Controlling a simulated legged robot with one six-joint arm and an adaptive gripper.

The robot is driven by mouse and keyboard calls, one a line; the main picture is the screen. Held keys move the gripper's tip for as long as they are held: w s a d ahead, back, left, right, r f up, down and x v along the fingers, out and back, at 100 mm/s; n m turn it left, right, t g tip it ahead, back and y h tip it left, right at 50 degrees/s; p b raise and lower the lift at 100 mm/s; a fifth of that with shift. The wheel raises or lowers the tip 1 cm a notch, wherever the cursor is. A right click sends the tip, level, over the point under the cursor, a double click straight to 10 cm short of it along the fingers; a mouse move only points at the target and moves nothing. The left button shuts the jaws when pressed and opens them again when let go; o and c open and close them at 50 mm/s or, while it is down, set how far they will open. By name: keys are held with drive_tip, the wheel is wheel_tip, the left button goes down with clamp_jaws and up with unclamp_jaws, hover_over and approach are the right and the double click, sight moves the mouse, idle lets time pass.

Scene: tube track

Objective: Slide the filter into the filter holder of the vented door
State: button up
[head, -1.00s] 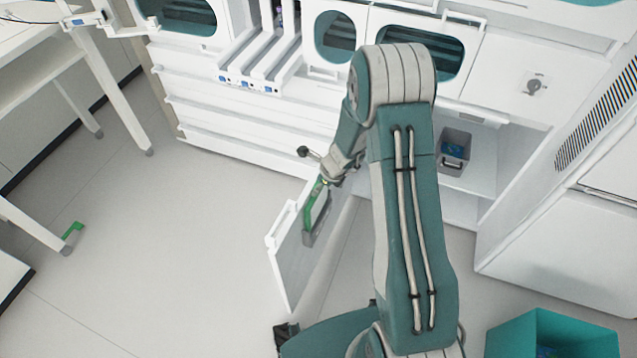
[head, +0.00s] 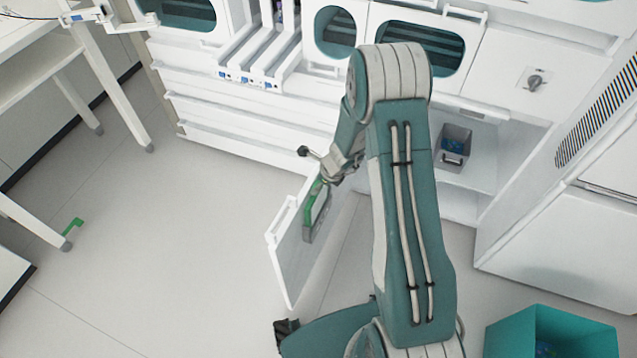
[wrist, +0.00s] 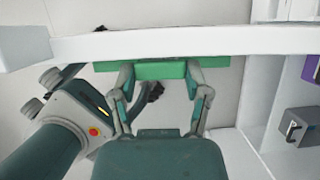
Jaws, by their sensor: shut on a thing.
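The vented door (head: 287,262) is a white panel standing open, out from the cabinet front. The green filter (head: 317,192) is upright at its inner face. A grey part, which looks like the filter holder (head: 308,233), shows at the filter's lower end; I cannot tell how far the filter is in it. My gripper (head: 327,180) is at the filter's top edge, partly hidden by my wrist. In the wrist view my gripper (wrist: 160,78) is shut on the green filter (wrist: 160,70), and the door's white edge (wrist: 160,42) runs just beyond it.
A grey bin (head: 455,146) stands on the open cabinet shelf at the right. A teal box (head: 550,335) is on the floor at lower right. A white table (head: 105,85) stands at the left.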

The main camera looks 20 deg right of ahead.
sight(319, 193)
drive_tip(key=shift+f, duration=0.15)
drive_tip(key=shift+f, duration=0.75)
drive_tip(key=shift+f, duration=1.5)
drive_tip(key=o, duration=1.2)
drive_tip(key=shift+o, duration=0.2)
drive_tip(key=v, duration=1.1)
drive_tip(key=shift+r, duration=0.4)
